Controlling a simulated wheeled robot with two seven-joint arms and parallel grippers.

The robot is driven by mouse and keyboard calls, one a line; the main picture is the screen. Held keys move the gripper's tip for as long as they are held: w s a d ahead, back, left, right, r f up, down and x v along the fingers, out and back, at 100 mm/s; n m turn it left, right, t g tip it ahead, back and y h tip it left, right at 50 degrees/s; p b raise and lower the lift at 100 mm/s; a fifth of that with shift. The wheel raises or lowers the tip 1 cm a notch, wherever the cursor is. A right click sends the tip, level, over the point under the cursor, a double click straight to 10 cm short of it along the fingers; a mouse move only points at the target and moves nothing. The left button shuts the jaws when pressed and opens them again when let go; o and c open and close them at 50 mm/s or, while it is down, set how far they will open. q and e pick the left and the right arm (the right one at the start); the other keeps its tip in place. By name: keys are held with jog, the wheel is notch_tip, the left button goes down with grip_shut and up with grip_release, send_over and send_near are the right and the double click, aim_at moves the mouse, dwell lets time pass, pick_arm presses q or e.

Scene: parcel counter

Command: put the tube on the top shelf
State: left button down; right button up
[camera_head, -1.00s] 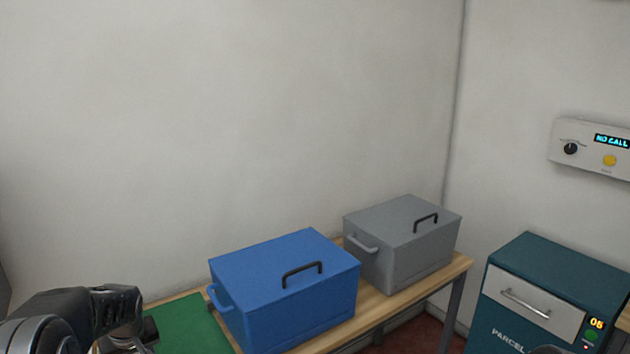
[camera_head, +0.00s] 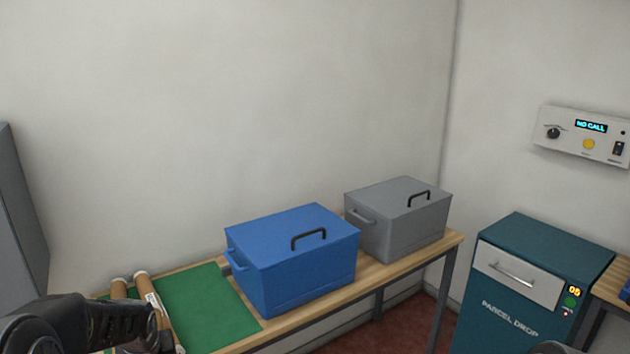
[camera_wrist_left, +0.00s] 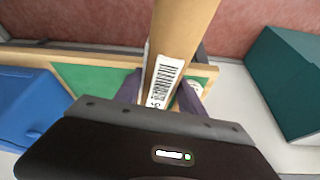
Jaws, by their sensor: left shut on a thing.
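A brown cardboard tube with a white barcode label (camera_wrist_left: 183,30) rises between the fingers of my left gripper (camera_wrist_left: 168,98) in the left wrist view. The gripper is shut on it. In the head view this labelled tube (camera_head: 148,289) shows at the lower left, with my dark left gripper (camera_head: 160,335) at its near end. A second brown tube (camera_head: 119,289) shows just left of it; its lower part is hidden behind my arm. My right gripper cannot be made out. No top shelf can be clearly seen.
A green mat (camera_head: 205,312) lies on the wooden table, its visible part clear. A blue lidded box (camera_head: 290,265) and a grey box (camera_head: 395,222) stand to the right. A grey upright panel (camera_head: 18,215) is at the left edge. A teal parcel drop cabinet (camera_head: 510,325) stands right.

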pick_arm(q)
jog(key=s+d+r+m+h, duration=0.1)
jog(key=d+m, duration=0.2)
jog(key=d, duration=0.6)
jog(key=s+d+r+m+h, duration=0.1)
jog(key=d+r+m, duration=0.1)
jog(key=d, duration=0.7)
jog(key=shift+s+d+m+t, duration=0.15)
jog(key=shift+d+m+t, duration=0.2)
jog(key=shift+m+t, duration=0.05)
